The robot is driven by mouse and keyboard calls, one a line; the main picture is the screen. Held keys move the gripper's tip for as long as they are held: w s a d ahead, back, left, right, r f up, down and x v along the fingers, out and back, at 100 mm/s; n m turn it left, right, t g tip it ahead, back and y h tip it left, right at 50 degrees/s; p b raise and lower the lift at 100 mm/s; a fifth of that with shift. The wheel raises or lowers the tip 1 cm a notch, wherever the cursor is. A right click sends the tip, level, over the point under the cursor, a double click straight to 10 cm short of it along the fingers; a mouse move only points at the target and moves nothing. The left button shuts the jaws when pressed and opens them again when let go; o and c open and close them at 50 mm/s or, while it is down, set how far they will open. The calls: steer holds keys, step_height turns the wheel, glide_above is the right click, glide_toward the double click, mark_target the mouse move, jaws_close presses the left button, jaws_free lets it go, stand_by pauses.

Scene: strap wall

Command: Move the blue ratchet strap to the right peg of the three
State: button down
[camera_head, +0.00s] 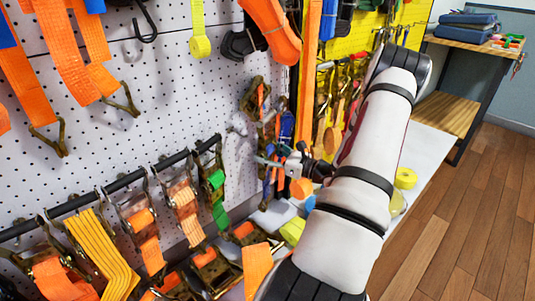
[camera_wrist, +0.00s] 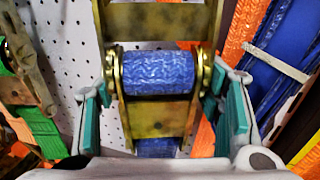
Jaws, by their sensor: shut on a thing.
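The blue ratchet strap (camera_wrist: 160,72) has a brass-coloured buckle with blue webbing wound on its spool. It fills the middle of the wrist view, in front of the white pegboard. My gripper (camera_wrist: 163,108) has its teal-padded fingers on both sides of the buckle and is shut on it. In the head view my gripper (camera_head: 277,162) is close to the pegboard, and some blue webbing (camera_head: 287,125) shows just above it. The arm and neighbouring straps hide much of the buckle there. I cannot make out the three pegs clearly.
A black rail (camera_head: 125,178) at left holds several ratchet straps, one with green webbing (camera_head: 217,180). Orange straps (camera_head: 70,55) hang above. A yellow pegboard (camera_head: 405,18) stands behind my arm. A wooden shelf unit (camera_head: 450,108) is at right, with open floor (camera_head: 470,220) in front.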

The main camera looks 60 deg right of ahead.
steer(key=shift+r, duration=0.1)
steer(key=shift+c, duration=1.9)
jaws_free()
steer(key=s, duration=1.2)
steer(key=shift+d, duration=0.15)
